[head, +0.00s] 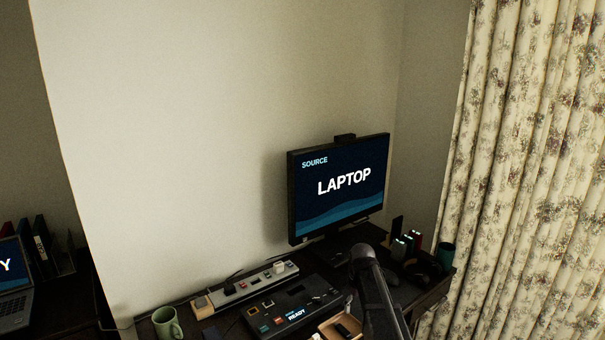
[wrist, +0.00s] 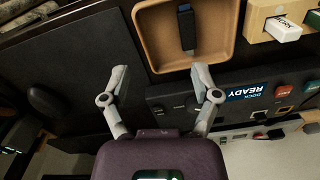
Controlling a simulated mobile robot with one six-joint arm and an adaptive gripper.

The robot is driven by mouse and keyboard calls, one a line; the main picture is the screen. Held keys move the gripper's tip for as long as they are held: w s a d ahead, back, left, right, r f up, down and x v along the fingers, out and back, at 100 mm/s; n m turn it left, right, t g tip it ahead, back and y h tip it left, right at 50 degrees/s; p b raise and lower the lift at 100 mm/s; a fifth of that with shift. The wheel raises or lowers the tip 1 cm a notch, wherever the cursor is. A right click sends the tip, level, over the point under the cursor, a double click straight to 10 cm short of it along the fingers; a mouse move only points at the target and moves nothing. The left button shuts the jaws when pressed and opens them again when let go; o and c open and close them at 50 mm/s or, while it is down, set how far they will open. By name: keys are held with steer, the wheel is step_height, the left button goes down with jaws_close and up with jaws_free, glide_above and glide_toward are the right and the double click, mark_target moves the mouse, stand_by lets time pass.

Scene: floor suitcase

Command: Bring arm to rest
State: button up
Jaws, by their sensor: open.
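My gripper (wrist: 159,72) shows in the wrist view with its two grey fingers spread apart and nothing between them. It is above the dark desk, and a tan tray (wrist: 148,38) lies just beyond the fingertips. A dark stick-shaped item (wrist: 187,28) lies in the tray. In the head view my dark arm (head: 367,268) reaches over the desk from the lower edge. The gripper itself cannot be made out there. The tray also shows in the head view (head: 325,327), left of my arm.
A dock reading READY (head: 290,308) and a power strip (head: 250,284) lie left of my arm. A monitor (head: 340,212) stands behind. A green mug (head: 167,322) is at left. A dark cup (head: 446,254) and small upright items are at right, near a curtain (head: 525,150).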

steer(key=s+f+m+b, duration=0.3)
steer(key=s+f, duration=0.1)
steer(key=s, duration=0.7)
steer(key=s+f+m+b, duration=0.2)
steer(key=s+f+b, duration=0.15)
steer(key=s, duration=0.75)
step_height(320, 180, up, 12)
steer(key=p, duration=1.2)
steer(key=shift+w+r, duration=0.25)
